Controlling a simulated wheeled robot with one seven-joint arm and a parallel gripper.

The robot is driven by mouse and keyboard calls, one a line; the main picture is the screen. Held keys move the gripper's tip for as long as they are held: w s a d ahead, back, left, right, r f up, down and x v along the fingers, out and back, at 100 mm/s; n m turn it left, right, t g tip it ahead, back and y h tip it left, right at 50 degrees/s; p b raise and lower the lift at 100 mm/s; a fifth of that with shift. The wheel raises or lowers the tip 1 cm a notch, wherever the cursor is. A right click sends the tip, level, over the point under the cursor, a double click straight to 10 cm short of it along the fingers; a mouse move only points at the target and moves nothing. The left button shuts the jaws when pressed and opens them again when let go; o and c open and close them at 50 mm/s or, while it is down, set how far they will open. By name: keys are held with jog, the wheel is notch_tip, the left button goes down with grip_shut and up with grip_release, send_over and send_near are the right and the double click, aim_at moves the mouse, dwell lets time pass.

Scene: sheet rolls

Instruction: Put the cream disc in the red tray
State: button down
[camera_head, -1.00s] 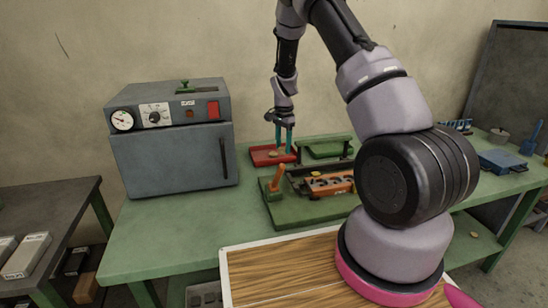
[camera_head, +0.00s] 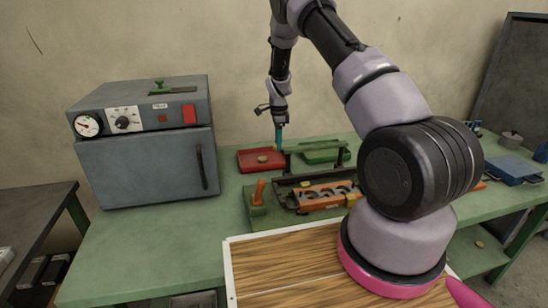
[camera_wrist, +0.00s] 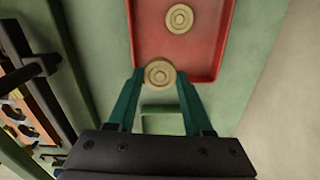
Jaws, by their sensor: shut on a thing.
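The red tray (camera_head: 243,161) lies on the green table beside the grey oven. One cream disc (camera_head: 264,159) lies in it and also shows in the wrist view (camera_wrist: 180,18). My gripper (camera_wrist: 160,76) is shut on a second cream disc (camera_wrist: 158,70), with one teal finger on each side. In the wrist view, the held disc overlaps the tray's near end; its height above the tray is hard to tell. In the head view, my gripper (camera_head: 279,147) is at the tray's right edge, and the held disc is too small there to make out clearly.
The grey oven (camera_head: 145,160) stands left of the red tray. A green tray (camera_head: 320,155) lies to its right. A dark-railed fixture with orange parts (camera_head: 325,194) and an orange handle (camera_head: 259,191) stand in front. Bare table lies before the oven.

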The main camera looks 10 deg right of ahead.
jog(key=shift+f, duration=3.45)
jog(key=c, duration=0.6)
grip_release()
jog(key=shift+f, duration=0.1)
